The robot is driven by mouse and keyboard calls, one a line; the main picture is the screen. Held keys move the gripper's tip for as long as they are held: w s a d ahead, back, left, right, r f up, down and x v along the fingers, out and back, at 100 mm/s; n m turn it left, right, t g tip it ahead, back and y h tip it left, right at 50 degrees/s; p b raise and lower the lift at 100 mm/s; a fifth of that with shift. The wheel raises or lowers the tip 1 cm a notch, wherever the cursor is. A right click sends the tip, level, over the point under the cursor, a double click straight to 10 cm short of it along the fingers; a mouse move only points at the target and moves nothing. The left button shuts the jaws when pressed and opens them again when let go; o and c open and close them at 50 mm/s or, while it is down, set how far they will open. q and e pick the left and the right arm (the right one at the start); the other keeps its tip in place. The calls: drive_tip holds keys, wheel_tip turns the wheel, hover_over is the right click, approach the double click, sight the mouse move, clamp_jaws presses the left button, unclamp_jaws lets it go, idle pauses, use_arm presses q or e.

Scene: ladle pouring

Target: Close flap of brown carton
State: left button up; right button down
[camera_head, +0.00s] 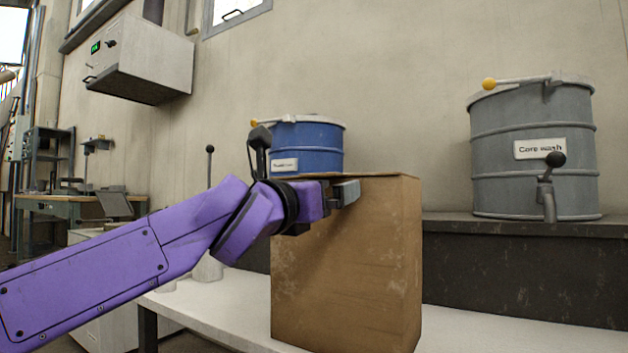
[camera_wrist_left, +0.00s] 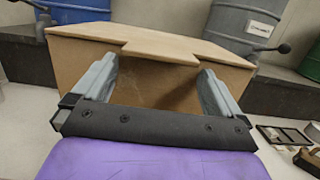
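The brown carton (camera_head: 345,265) stands upright on a white bench, right of centre in the head view. Its top looks flat and covered in both views; in the left wrist view the top flap (camera_wrist_left: 150,43) lies across the carton with a tab over the near edge. My left gripper (camera_head: 345,192) is at the carton's upper near side, just below the top edge. In the left wrist view its two fingers (camera_wrist_left: 158,80) are spread wide with nothing between them, pointing at the carton's face. I cannot tell whether they touch it. My right gripper is not in view.
A blue drum (camera_head: 308,148) stands behind the carton. A grey drum labelled "Core wash" (camera_head: 535,180) with a lever tap stands on a dark ledge (camera_head: 520,275) at the right. The white bench (camera_head: 220,305) has free room on both sides of the carton.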

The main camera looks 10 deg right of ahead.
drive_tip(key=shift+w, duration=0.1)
use_arm(q)
drive_tip(key=v, duration=1)
drive_tip(key=shift+s+a, duration=0.2)
drive_tip(key=shift+s, duration=0.1)
drive_tip(key=shift+r, duration=0.1)
